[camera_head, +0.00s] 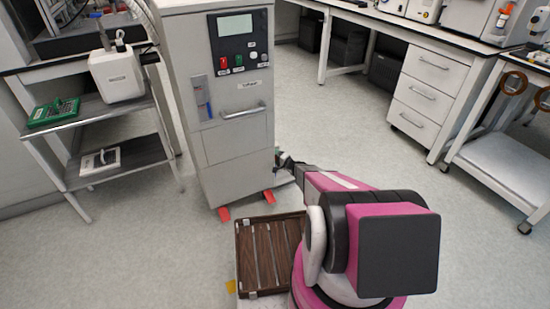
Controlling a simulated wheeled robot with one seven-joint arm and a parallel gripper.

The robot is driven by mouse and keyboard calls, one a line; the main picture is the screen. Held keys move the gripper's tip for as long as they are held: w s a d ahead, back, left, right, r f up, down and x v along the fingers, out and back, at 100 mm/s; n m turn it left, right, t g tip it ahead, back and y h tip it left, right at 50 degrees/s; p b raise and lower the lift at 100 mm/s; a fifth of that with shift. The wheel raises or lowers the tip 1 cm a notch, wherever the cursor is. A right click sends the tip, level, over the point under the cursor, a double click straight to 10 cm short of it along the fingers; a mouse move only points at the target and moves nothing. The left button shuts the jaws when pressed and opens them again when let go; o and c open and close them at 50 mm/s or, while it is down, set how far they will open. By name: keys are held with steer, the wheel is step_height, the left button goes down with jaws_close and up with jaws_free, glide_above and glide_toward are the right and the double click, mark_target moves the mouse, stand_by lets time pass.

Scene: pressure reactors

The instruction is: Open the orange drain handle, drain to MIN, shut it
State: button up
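A tall grey cabinet unit (231,140) stands at the centre. My pink and black arm reaches forward. My gripper (284,161) is a small dark shape at the cabinet's lower right edge, partly hidden, so its fingers and contact are unclear.
Two red feet stick out under the cabinet, one at the left (223,213). A brown slatted tray (243,254) is in front. A shelf cart (72,185) stands left, a white drawer unit (423,108) and trolley (510,172) right. Floor between is clear.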

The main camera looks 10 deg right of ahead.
steer(key=shift+n, duration=0.5)
steer(key=o, duration=0.9)
steer(key=shift+o, duration=0.2)
steer(key=v, duration=1)
steer(key=shift+s+d+r, duration=0.2)
steer(key=shift+s+d, duration=0.05)
steer(key=shift+s, duration=0.05)
